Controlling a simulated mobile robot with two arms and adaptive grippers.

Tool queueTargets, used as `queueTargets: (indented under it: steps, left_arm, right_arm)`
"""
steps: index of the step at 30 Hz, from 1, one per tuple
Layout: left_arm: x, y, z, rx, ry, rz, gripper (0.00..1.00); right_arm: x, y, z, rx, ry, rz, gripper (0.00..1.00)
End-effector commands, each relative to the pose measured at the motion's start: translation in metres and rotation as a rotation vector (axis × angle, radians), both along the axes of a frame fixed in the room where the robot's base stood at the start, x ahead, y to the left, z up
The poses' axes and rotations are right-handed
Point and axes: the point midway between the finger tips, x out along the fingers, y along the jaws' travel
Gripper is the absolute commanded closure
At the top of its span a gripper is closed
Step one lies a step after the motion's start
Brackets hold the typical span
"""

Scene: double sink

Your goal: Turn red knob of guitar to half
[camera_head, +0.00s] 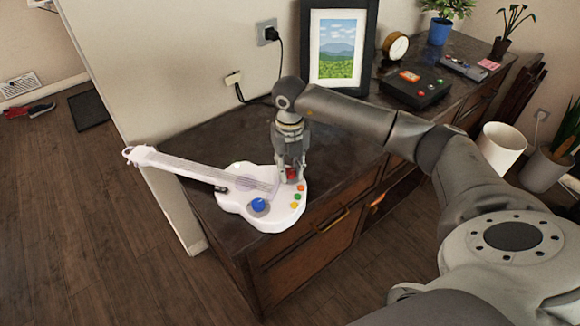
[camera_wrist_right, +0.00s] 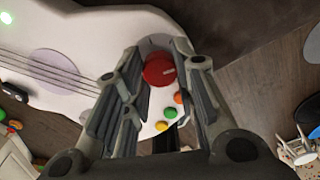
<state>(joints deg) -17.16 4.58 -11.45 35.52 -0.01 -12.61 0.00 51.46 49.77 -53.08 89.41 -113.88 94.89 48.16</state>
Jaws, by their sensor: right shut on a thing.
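The white toy guitar (camera_head: 236,202) lies flat on the near end of the dark cabinet, its neck pointing left. Its red knob (camera_head: 291,175) is at the body's upper right. My right gripper (camera_head: 289,177) points down over the guitar and is shut on the red knob. In the right wrist view, the red knob (camera_wrist_right: 159,69) sits between the two fingers, with a pale mark toward its right side. The fingers partly hide the guitar around it. A blue knob (camera_head: 259,205) and small orange, yellow and green buttons are nearby on the body. My left gripper is not seen.
A framed landscape picture (camera_head: 337,47) stands behind my right arm. A black box with coloured buttons (camera_head: 412,87), a round clock (camera_head: 396,45) and potted plants are farther right on the cabinet (camera_head: 205,140). The cabinet's front edge is close to the guitar.

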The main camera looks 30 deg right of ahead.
Motion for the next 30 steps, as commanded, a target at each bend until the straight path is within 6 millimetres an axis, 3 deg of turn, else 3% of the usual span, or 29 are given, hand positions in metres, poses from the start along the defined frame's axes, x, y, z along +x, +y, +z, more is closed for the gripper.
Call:
queueTargets:
  steps: [10,11,16,26,30]
  left_arm:
    - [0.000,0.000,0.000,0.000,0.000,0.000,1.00]
    - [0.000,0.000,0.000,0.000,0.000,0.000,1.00]
    - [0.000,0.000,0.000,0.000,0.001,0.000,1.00]
    - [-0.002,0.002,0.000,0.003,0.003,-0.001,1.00]
    - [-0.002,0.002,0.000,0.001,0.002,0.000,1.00]
  right_arm:
    - [0.000,0.000,0.000,0.000,0.000,-0.002,0.98]
    - [0.000,0.000,0.000,0.000,0.000,-0.002,0.73]
    - [0.000,0.000,0.000,0.000,0.000,-0.001,0.51]
    - [0.000,0.000,0.001,0.000,-0.001,-0.001,0.51]
    - [0.001,0.000,0.016,0.000,-0.004,-0.002,0.51]
